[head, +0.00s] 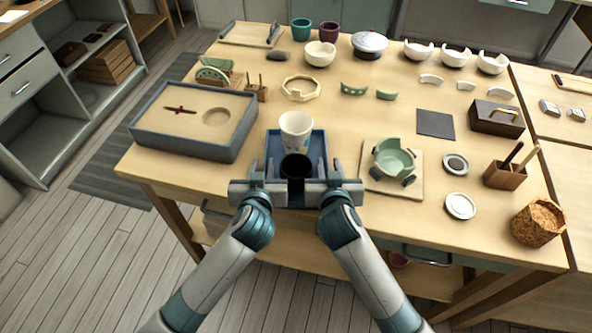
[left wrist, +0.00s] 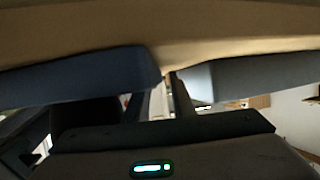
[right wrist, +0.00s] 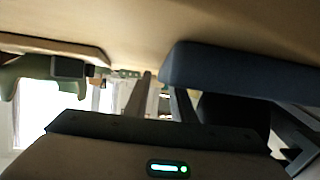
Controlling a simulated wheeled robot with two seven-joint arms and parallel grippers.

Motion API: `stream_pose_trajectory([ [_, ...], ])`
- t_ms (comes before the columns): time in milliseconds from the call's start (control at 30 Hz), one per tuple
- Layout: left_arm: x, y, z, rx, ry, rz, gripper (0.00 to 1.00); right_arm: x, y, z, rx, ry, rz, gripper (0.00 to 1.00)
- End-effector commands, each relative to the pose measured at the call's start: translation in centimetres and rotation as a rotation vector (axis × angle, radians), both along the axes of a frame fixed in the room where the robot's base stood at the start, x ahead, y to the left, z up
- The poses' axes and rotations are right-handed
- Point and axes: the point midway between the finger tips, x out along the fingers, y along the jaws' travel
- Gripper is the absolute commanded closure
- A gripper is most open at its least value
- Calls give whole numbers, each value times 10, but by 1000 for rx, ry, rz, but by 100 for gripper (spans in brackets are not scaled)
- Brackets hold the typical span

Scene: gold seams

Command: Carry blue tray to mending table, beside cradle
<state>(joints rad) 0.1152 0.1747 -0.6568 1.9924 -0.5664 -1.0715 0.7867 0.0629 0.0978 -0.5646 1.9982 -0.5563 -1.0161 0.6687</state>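The blue tray (head: 321,143) is at the front edge of the wooden mending table (head: 230,185), holding a white cup (head: 296,130) and a dark cup (head: 296,166). My left gripper (head: 257,178) and right gripper (head: 337,177) are at its near left and right sides, and appear shut on its walls. Tray walls show close by the fingers in the left wrist view (left wrist: 80,80) and right wrist view (right wrist: 240,75). The cradle (head: 408,181), with a broken green bowl (head: 393,158), is just right of the tray. Whether the tray's underside touches the table is hidden.
A grey sand box (head: 190,150) stands close on the tray's left. Behind are a cream ring (head: 300,88) and a cream bowl (head: 320,53). A dark mat (head: 435,123), round lids and a brush holder (head: 505,175) lie right. A narrow strip behind the tray is clear.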

Motion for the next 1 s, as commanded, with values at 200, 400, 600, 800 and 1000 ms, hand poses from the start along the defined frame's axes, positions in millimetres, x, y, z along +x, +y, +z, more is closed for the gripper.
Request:
stream_pose_trajectory([
  [200, 0, -2, 1, -2, 0, -3, 76, 0, 2, 1, 2, 0, 2, 76],
  [400, -4, -2, 2, -4, 0, -4, 76, 0, 2, 1, 3, 0, 3, 76],
  [600, -20, -3, 8, -6, 0, -5, 76, -1, 2, 1, 4, 0, 4, 76],
  [800, -50, -3, 21, -6, 1, -5, 76, -1, 2, 1, 4, 0, 4, 76],
  [1000, -83, -2, 34, -6, 0, -3, 76, -1, 3, 1, 4, 0, 4, 76],
])
